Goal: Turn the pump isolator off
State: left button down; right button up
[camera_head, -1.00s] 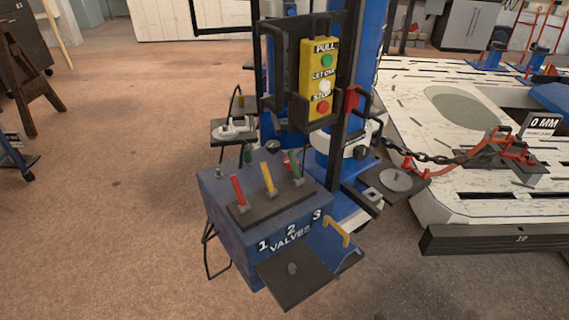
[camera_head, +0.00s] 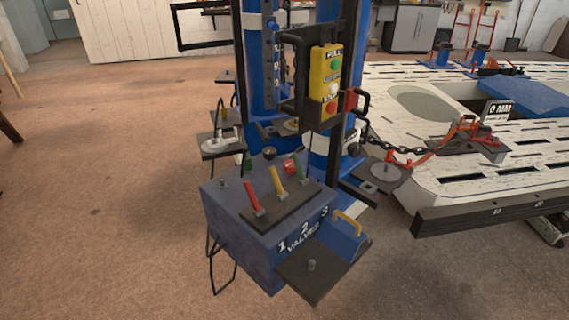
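No part is labelled as the pump isolator. A blue valve box (camera_head: 240,225) marked "1 2 VALVES 3" stands at the middle. A yellow control box (camera_head: 325,85) with a green and a red button hangs on the blue tower (camera_head: 258,60). Neither of my grippers is in view.
A dark plate (camera_head: 325,268) juts from the front of the box beside a yellow handle (camera_head: 347,222). A chain (camera_head: 405,152) runs from the tower to a clamp on the white slotted bench (camera_head: 470,185) at right. The brown floor (camera_head: 100,200) at left is clear.

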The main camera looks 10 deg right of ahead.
aim_at(289, 166)
jog(key=j+z, duration=0.1)
jog(key=j, duration=0.35)
jog(key=i+j, duration=0.1)
jog(key=j, duration=0.35)
jog(key=i+j+z, duration=0.1)
jog(key=j, duration=0.2)
jog(key=i+j+z, duration=0.2)
jog(key=j, duration=0.4)
jog(key=i+j+z, duration=0.1)
jog(key=i+j, duration=0.15)
jog(key=j, duration=0.15)
jog(key=i+j+z, duration=0.1)
jog(key=i+j, duration=0.15)
jog(key=j, duration=0.2)
jog(key=i+j, duration=0.7)
jog(key=i+l, duration=0.1)
jog(key=l, duration=0.2)
jog(key=i+l, duration=0.1)
jog(key=l, duration=0.25)
jog(key=z, duration=0.05)
